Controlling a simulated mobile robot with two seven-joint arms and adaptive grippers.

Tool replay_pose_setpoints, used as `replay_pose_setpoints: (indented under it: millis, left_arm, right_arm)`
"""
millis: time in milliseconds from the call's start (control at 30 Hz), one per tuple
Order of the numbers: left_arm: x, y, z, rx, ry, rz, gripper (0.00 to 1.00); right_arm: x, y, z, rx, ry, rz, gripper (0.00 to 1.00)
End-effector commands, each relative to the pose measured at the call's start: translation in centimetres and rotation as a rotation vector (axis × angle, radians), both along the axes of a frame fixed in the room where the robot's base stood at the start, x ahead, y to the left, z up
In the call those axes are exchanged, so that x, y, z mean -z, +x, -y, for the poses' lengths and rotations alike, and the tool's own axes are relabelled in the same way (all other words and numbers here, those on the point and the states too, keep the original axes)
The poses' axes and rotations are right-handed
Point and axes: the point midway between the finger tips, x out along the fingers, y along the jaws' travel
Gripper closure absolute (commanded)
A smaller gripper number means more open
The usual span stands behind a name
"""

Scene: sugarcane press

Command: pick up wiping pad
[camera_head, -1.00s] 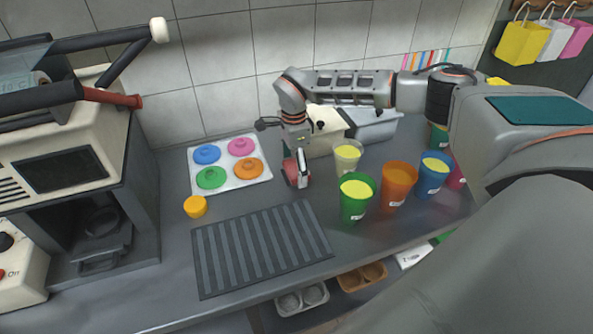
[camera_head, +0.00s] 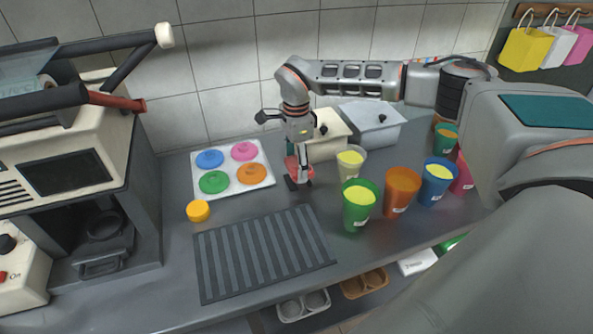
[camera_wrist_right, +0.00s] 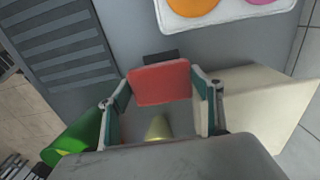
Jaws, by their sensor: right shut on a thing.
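The wiping pad looks like a red block (camera_wrist_right: 160,82) with a dark piece beyond it, in the right wrist view. It sits between the two fingers of my right gripper (camera_wrist_right: 161,92), which is shut on it. In the head view my right gripper (camera_head: 299,172) points down at the counter, behind the striped mat and left of the cups. The red of the pad (camera_head: 291,168) shows beside its fingers, with a dark part low at the counter. I cannot tell whether the pad touches the counter. My left gripper is not in view.
A white tray with coloured discs (camera_head: 268,182) lies left of the gripper. A dark striped mat (camera_head: 265,254) lies in front. Several filled cups, including a green one (camera_head: 357,212), stand close on the right. A beige lidded box (camera_head: 328,148) is behind. The press (camera_head: 70,130) stands far left.

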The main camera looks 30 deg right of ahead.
Motion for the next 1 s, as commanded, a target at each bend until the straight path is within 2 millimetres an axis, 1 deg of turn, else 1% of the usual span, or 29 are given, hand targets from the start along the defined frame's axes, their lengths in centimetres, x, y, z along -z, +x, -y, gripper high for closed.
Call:
replay_pose_setpoints:
  millis: [33,100,167,200,367,500,700,900,1000]
  left_arm:
    - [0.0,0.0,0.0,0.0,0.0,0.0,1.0]
    - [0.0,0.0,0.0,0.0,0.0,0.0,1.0]
    - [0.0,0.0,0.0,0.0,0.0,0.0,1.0]
    - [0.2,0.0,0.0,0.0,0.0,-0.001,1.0]
    - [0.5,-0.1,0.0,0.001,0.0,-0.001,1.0]
    - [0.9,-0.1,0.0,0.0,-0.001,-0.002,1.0]
    - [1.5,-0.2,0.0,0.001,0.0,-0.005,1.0]
    - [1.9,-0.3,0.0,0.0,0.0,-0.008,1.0]
    - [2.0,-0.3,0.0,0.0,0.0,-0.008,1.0]
  right_arm:
    - [-1.1,0.1,0.0,-0.001,0.0,0.005,0.49]
    - [-2.4,0.1,0.0,-0.002,0.0,0.005,0.49]
    - [-3.2,-0.1,-0.3,-0.003,0.001,0.002,0.49]
    - [-2.8,-0.8,-1.0,-0.006,0.0,-0.002,0.49]
    - [-2.7,-3.0,-4.0,-0.008,0.001,-0.001,0.49]
    - [-2.7,-5.5,-7.3,-0.01,0.001,-0.001,0.49]
    - [-2.7,-8.7,-11.5,-0.008,0.001,-0.001,0.49]
    - [-2.7,-10.7,-14.1,-0.004,0.0,0.0,0.49]
    - [-2.8,-11.2,-14.8,-0.002,0.0,0.0,0.49]
